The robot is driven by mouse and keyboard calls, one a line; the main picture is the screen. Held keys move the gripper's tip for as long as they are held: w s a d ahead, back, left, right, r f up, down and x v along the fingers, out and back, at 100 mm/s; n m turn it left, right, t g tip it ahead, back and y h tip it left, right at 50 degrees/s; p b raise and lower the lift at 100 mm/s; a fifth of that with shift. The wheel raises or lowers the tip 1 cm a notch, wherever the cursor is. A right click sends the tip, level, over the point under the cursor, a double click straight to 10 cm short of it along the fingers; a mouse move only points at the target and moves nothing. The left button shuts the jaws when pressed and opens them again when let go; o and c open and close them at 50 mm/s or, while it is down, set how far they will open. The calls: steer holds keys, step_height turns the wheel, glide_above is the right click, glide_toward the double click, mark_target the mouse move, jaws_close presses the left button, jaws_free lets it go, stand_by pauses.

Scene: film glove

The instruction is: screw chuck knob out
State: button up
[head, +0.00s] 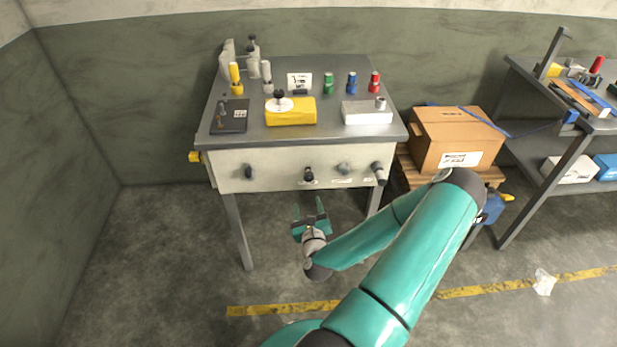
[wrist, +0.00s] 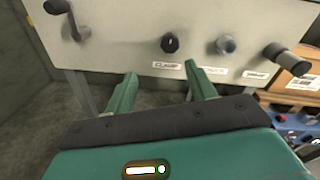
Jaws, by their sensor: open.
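Several controls sit on the pale front panel of the bench (head: 270,156). I cannot tell for sure which is the chuck knob. My gripper (head: 309,207) is open and empty, below and in front of the panel. In the wrist view its fingertips (wrist: 160,71) point at the panel, apart from both knobs, just below the black one.
A black lever (wrist: 66,16) is at the panel's left and a dark-gripped crank (wrist: 286,58) at its right. A yellow block (head: 298,115) and small coloured items stand on the bench top. A cardboard box (head: 436,138) is close at the right. Floor in front is open.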

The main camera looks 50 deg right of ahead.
mark_target(309, 179)
steer(key=shift+m+g+h, duration=0.3)
steer(key=shift+m+h, duration=0.3)
steer(key=shift+m, duration=0.2)
steer(key=x, duration=1.3)
steer(key=shift+s+d, duration=0.2)
steer(key=shift+d, duration=0.4)
steer(key=shift+c, duration=0.2)
steer(key=c, duration=0.9)
